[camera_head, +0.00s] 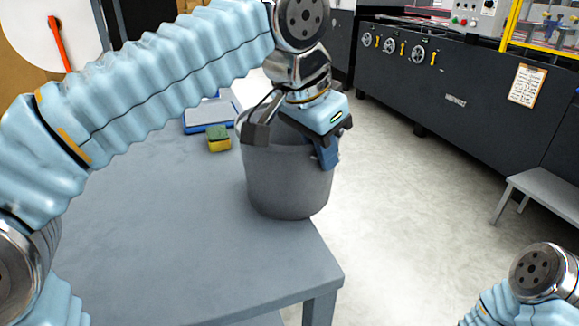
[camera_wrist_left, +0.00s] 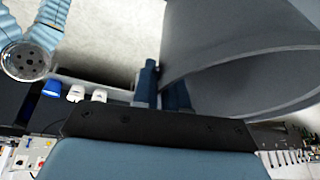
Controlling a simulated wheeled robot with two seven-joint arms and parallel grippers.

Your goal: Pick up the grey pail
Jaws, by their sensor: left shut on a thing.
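The grey pail (camera_head: 289,178) is upright at the near right corner of the grey table (camera_head: 150,245). My left gripper (camera_head: 328,155) comes down over the pail from above and is shut on its rim at the right side. In the left wrist view the pail (camera_wrist_left: 240,50) fills the upper right, with its rim at the two blue fingers (camera_wrist_left: 163,90). I cannot tell whether the pail's base rests on the table or is slightly above it. My right gripper is out of view; only part of my right arm shows at the lower right.
A yellow and green sponge (camera_head: 219,140) and a blue-edged tray (camera_head: 207,115) are on the table behind the pail. A dark machine (camera_head: 455,95) with handwheels stands at the back right. A grey bench (camera_head: 548,190) is at the right. The floor between is clear.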

